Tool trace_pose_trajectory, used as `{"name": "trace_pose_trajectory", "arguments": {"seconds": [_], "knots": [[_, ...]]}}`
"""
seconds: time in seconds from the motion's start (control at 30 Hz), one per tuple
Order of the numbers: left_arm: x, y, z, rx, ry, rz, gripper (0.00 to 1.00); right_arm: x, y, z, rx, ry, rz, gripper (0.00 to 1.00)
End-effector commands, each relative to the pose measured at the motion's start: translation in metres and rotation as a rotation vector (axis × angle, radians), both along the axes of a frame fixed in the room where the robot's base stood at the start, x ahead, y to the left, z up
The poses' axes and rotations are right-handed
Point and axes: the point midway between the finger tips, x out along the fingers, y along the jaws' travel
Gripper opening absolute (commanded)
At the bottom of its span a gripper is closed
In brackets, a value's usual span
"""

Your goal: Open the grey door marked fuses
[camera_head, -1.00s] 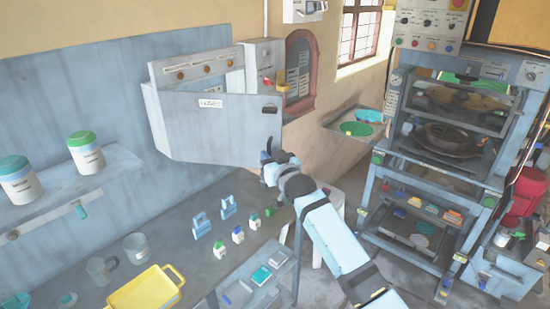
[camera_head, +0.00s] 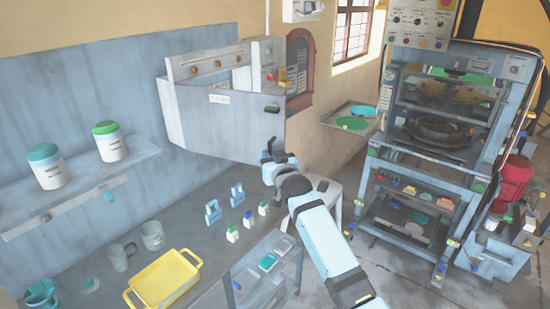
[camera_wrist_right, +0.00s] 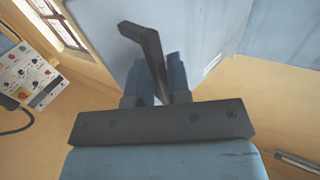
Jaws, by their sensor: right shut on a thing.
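The grey door (camera_head: 225,128) with a small label stands swung out from its grey wall cabinet (camera_head: 200,69) in the head view. The label's lettering is too small to read surely. My right gripper (camera_head: 267,150) is at the door's lower right edge. In the right wrist view my right gripper (camera_wrist_right: 156,95) is shut on a dark bar handle (camera_wrist_right: 148,50), which runs between its fingers. The door's face (camera_wrist_right: 195,35) lies just behind the handle. My left gripper is in neither view.
A workbench (camera_head: 170,231) below the cabinet holds bottles, cups and a yellow tray (camera_head: 163,280). A shelf (camera_head: 75,198) with two lidded jars is at left. A press (camera_head: 430,150) stands at right. A white stool (camera_head: 325,198) is behind my right arm.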

Motion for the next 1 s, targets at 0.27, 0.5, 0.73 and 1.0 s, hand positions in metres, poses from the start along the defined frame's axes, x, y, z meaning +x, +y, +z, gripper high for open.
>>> {"name": "trace_pose_trajectory", "arguments": {"seconds": [0.27,0.5,0.73,1.0], "knots": [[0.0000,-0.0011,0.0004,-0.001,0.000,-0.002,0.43,-0.0013,0.0070,0.0058,0.008,-0.006,0.006,0.00],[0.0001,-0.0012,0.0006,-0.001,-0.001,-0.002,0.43,-0.0014,0.0071,0.0062,0.009,-0.007,0.006,0.29],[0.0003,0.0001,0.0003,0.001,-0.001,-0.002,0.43,-0.0006,0.0044,0.0035,0.005,-0.003,0.003,0.38],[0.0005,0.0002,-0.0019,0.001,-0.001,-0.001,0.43,-0.0100,-0.0014,0.0009,0.003,-0.003,0.000,0.38]]}}
